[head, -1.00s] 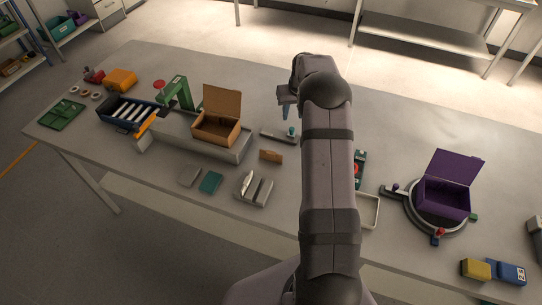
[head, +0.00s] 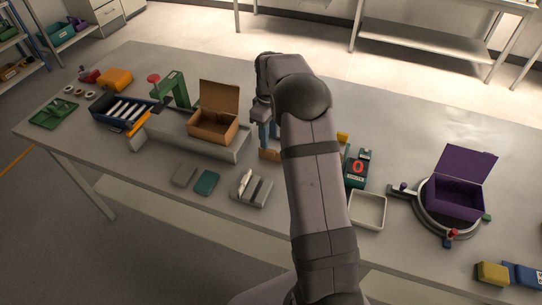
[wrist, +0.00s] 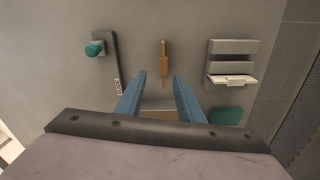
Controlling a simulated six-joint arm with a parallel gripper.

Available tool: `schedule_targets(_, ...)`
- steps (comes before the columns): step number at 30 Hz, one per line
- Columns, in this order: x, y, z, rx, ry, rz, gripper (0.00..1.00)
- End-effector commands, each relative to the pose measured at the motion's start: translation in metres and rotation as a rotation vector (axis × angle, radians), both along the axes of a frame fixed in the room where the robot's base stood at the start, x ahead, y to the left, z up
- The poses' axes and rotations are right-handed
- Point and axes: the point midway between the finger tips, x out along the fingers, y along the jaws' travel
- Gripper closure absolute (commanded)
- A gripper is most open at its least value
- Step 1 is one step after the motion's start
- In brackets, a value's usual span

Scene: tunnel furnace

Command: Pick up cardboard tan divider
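The tan cardboard divider (head: 268,155) stands on the table in the head view, partly hidden by my gripper's fingers. In the wrist view the divider (wrist: 164,50) appears as a narrow brown piece seen nearly edge-on, just beyond the fingertips and lined up with the gap. My gripper (head: 268,142) is above the divider with its blue fingers pointing down. In the wrist view my gripper (wrist: 160,78) is open, with nothing between the fingertips.
A grey slotted block (head: 252,191) lies in front of the divider, with teal (head: 207,182) and grey (head: 184,174) pieces at its left. An open cardboard box (head: 213,128) stands left of my gripper. A teal-knobbed tool (wrist: 107,60) lies beside the divider in the wrist view.

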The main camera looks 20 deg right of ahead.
Motion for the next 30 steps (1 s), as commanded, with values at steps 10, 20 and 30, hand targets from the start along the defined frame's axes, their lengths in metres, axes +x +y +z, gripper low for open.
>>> schedule_targets(10,-0.007,0.002,-0.001,0.005,0.03,0.184,0.66)
schedule_targets(20,-0.008,0.001,-0.021,0.005,0.03,0.181,0.66)
schedule_targets(30,-0.013,-0.005,-0.038,0.007,0.033,0.18,0.66)
